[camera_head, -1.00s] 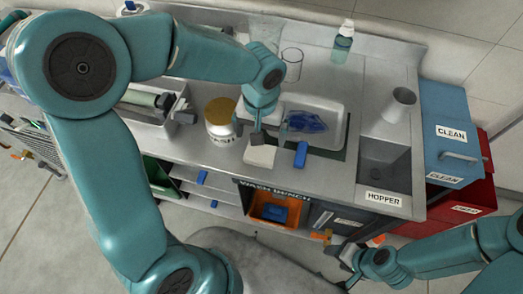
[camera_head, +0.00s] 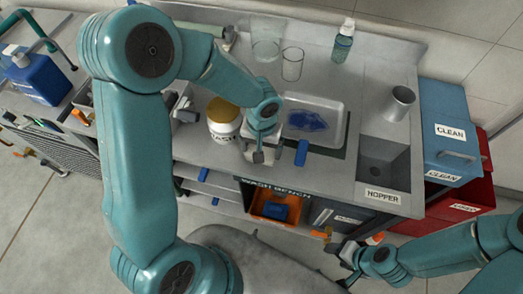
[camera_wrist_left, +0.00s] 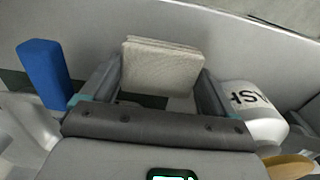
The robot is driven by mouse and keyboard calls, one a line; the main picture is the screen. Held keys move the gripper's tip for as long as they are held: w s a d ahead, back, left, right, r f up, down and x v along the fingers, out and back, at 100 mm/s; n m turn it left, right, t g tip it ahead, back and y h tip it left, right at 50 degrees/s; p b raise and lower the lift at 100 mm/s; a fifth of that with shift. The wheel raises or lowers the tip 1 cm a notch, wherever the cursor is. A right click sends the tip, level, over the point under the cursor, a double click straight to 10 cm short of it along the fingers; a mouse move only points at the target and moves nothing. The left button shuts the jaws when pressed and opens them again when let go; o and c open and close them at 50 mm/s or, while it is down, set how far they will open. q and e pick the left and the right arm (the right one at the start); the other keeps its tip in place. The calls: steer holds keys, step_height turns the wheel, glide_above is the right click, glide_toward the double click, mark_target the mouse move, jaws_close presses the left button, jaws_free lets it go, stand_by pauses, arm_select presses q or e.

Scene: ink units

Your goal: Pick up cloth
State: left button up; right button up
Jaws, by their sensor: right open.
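The cloth is a pale beige folded pad (camera_wrist_left: 160,66), seen between the two fingers of my left gripper (camera_wrist_left: 160,88) in the left wrist view. The fingers stand apart on either side of it; gaps are very small near the tips. In the head view my left gripper (camera_head: 258,156) is low over the bench front, between the white jar and the blue block, and mostly hides the cloth (camera_head: 248,151). My right gripper (camera_head: 343,264) is open and empty at the lower right, in front of the bench.
A white jar (camera_head: 223,133) with a yellow lid stands left of the left gripper. A blue block (camera_head: 301,153) stands to its right. Behind are a white basin (camera_head: 338,112) with a blue item (camera_head: 306,121) and a clear glass (camera_head: 292,66). A hopper (camera_head: 383,165) lies right.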

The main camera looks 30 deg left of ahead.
arm_select(q)
steer(key=shift+c, duration=1.2)
step_height(320, 180, up, 20)
